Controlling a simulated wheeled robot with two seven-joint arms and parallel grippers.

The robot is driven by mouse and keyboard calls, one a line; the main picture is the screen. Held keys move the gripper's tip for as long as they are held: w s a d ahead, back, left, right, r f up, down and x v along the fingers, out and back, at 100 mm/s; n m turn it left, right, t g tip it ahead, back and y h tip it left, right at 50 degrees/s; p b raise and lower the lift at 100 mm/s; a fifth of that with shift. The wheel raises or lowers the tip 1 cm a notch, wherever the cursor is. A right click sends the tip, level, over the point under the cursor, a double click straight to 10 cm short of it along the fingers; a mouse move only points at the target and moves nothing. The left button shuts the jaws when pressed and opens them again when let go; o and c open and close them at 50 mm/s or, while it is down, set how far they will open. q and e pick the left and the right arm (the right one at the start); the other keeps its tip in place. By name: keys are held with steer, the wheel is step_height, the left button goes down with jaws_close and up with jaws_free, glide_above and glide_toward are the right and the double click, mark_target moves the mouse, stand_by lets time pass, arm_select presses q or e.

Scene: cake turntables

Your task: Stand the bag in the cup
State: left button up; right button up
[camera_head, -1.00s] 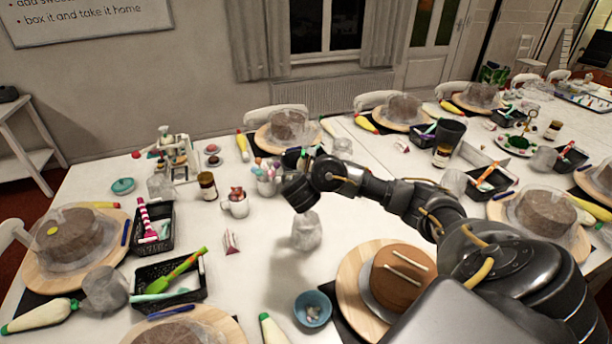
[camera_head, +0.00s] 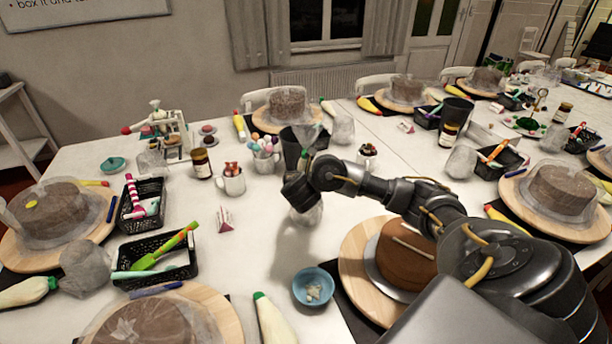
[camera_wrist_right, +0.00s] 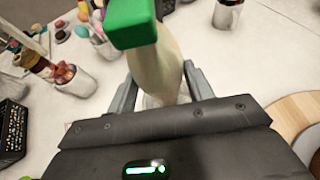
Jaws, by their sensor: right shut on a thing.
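My right gripper (camera_wrist_right: 160,88) is shut on a cream piping bag (camera_wrist_right: 166,62) with a green cap. In the wrist view the cap points up towards the camera and the bag runs down between the fingers. In the head view my wrist hides most of the bag; a small green part shows above it. A clear, crumpled-looking cup (camera_head: 306,215) stands on the table just below my right gripper, partly hidden by it. I cannot tell whether the bag's lower end is inside the cup. My left gripper is out of view.
A dark tumbler (camera_head: 290,145) shows behind my wrist. A mug (camera_head: 231,183), a blue bowl (camera_head: 314,287) and a brown cake (camera_head: 403,255) on a board are near. Another green-capped bag (camera_head: 272,322) lies in front. Bare table lies left of the clear cup.

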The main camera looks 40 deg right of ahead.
steer(key=shift+f+b, duration=0.5)
steer(key=shift+f, duration=0.2)
stand_by(0.3)
steer(key=o, duration=1.1)
steer(key=shift+c, duration=0.2)
steer(key=shift+s+a+r+p, duration=0.2)
steer(key=shift+a+r+p, duration=0.05)
steer(key=shift+p, duration=0.25)
steer(key=shift+p+v, duration=1.05)
steer(key=shift+p, duration=0.05)
steer(key=shift+s+a+p, duration=0.85)
steer(key=shift+s+p, duration=0.05)
steer(key=shift+p, duration=0.05)
steer(key=shift+r, duration=0.1)
